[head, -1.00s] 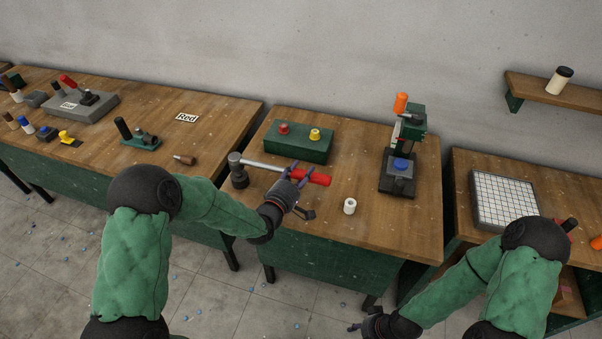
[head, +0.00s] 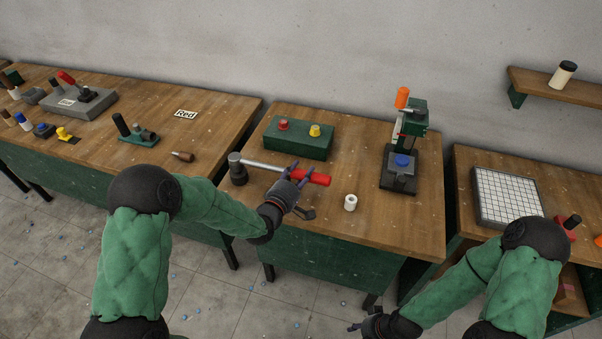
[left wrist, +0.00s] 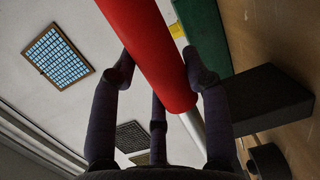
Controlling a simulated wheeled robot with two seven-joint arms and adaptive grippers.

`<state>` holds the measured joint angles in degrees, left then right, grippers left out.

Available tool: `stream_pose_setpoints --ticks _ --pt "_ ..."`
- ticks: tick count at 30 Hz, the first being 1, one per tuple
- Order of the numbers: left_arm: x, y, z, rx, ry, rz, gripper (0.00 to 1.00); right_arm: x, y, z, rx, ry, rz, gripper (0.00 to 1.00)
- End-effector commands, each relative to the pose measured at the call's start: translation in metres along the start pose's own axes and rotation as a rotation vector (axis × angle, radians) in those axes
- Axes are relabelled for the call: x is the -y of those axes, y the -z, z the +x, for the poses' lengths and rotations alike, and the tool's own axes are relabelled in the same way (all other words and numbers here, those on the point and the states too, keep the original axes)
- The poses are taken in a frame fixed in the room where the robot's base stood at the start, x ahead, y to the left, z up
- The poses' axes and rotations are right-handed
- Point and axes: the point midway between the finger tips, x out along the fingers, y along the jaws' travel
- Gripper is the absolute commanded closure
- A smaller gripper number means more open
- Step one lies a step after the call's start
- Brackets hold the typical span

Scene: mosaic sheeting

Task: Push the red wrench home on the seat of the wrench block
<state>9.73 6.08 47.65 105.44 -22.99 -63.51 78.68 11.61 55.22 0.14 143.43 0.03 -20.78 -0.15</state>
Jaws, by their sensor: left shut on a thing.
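The red wrench has a red handle (head: 318,179), a bright metal shaft (head: 262,166) and a grey head (head: 235,158) at its left end. It lies nearly level above the middle table. Its head is over or against the dark wrench block (head: 239,178); whether it is fully seated cannot be told. My left gripper (head: 294,183) is shut on the handle near the shaft. In the left wrist view the fingers (left wrist: 158,85) are around the red handle (left wrist: 150,45), and a dark block (left wrist: 270,100) stands at the right. My right gripper (head: 370,324) is low at the bottom, away from the table, its fingers unclear.
A green box (head: 298,145) with a red and a yellow knob stands just behind the wrench. A white roll (head: 351,203) and a press (head: 402,160) stand to the right. The table's front right is bare. Other tables stand left and right.

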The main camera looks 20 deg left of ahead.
Motion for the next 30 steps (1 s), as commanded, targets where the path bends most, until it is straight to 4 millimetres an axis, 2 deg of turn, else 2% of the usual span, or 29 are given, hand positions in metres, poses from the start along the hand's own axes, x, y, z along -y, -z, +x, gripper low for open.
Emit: stream_pose_setpoints --ticks 30 --pt "0.016 0.001 0.002 -0.001 -0.008 0.005 1.00 -0.006 0.001 0.018 0.000 0.000 0.000 0.60"
